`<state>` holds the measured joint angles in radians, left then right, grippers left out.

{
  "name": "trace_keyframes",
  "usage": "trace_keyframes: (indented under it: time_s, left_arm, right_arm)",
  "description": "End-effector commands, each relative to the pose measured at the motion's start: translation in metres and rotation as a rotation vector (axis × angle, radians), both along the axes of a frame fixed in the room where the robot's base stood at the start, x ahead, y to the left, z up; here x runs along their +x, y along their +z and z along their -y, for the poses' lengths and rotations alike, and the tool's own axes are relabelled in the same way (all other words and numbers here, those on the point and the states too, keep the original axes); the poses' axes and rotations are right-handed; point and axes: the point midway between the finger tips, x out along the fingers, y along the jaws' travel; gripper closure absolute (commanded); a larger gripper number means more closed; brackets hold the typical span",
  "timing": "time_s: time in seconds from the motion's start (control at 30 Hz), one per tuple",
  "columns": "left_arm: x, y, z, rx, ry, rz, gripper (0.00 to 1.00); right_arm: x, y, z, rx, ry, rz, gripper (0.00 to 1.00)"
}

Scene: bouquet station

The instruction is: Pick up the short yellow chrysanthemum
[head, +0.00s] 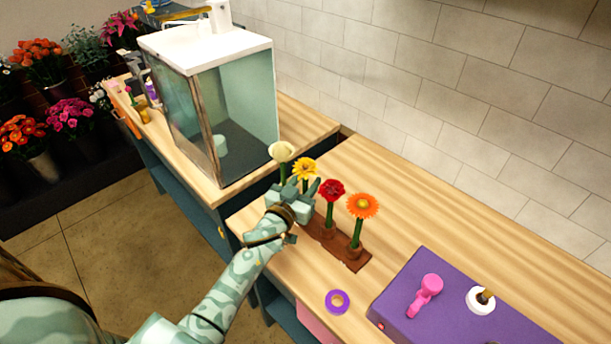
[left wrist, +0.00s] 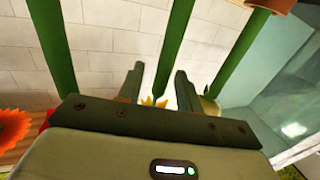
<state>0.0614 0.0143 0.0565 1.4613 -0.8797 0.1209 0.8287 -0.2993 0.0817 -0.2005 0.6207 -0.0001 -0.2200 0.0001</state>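The yellow chrysanthemum (head: 304,168) stands upright in a brown wooden holder (head: 324,233), between a cream flower (head: 281,151) and a red flower (head: 331,190). My left gripper (head: 304,186) is just below its bloom and hides most of its stem. In the left wrist view, the open fingers (left wrist: 160,85) have a green stem (left wrist: 173,45) between them, with gaps at both sides. Yellow petals (left wrist: 154,102) show between the fingers' bases. My right gripper is not in view.
An orange flower (head: 362,206) stands at the holder's near end. A purple tape roll (head: 337,301) and a purple mat (head: 400,290) with a pink tool (head: 425,293) lie nearer. A glass case (head: 225,110) stands behind left. The wooden counter (head: 430,200) is clear towards the wall.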

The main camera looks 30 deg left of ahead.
Motion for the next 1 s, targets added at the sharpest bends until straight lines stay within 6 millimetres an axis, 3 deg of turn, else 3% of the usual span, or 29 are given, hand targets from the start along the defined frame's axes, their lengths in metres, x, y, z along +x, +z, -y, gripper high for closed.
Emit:
trace_keyframes:
  time_s: [0.07, 0.2, 0.53, 0.67, 1.0]
  left_arm:
    - [0.000, 0.000, 0.000, 0.000, 0.000, 0.000, 0.65]
    - [0.000, 0.000, 0.000, 0.000, 0.000, 0.000, 1.00]
    - [-0.001, 0.001, 0.000, 0.000, 0.000, 0.000, 1.00]
    - [0.000, 0.010, 0.000, 0.001, -0.001, 0.002, 1.00]
    - [0.000, 0.076, 0.000, 0.003, -0.001, 0.005, 1.00]
  right_arm:
    - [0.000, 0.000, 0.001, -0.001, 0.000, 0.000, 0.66]
    - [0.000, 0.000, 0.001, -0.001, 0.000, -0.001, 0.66]
    - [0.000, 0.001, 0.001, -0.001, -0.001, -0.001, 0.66]
    - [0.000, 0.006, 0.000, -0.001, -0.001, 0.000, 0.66]
    - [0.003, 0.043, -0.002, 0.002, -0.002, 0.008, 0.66]
